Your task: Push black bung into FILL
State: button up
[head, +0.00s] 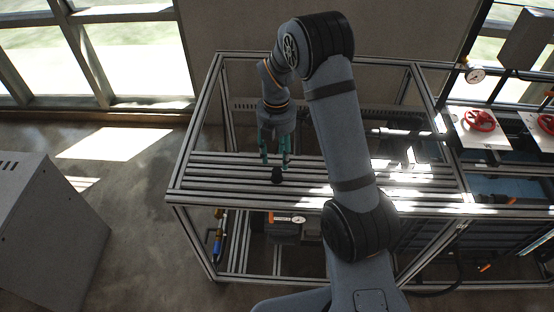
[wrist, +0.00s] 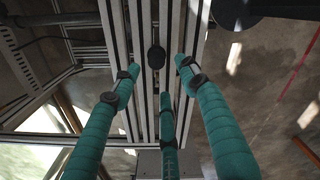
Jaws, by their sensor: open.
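The black bung (head: 277,175) sits on the slatted metal bench top (head: 230,187), near its front edge. In the wrist view the bung (wrist: 155,57) is a dark round shape on the pale slats, just beyond the fingertips. My gripper (head: 274,163) has teal fingers pointing down, spread open and empty, right above and behind the bung. In the wrist view my gripper (wrist: 157,76) shows three separate fingers with nothing between them. I cannot tell whether any fingertip touches the bung. No readable FILL label shows in either view.
White panels with red handwheels (head: 480,121) and a round gauge (head: 475,75) stand at the right. Metal frame posts (head: 205,105) rise around the bench. A grey cabinet (head: 45,225) stands on the floor at left. The bench's left part is clear.

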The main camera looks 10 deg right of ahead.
aim_at(277, 171)
jog(key=shift+w+r, duration=0.1)
jog(key=shift+w, duration=0.2)
jog(key=shift+f+n, duration=0.2)
jog(key=shift+n, duration=0.1)
notch_tip(277, 171, down, 10)
jog(key=b, duration=0.8)
jog(key=shift+r+b, duration=0.15)
jog(key=shift+b, duration=0.2)
jog(key=shift+c, duration=0.9)
grip_shut()
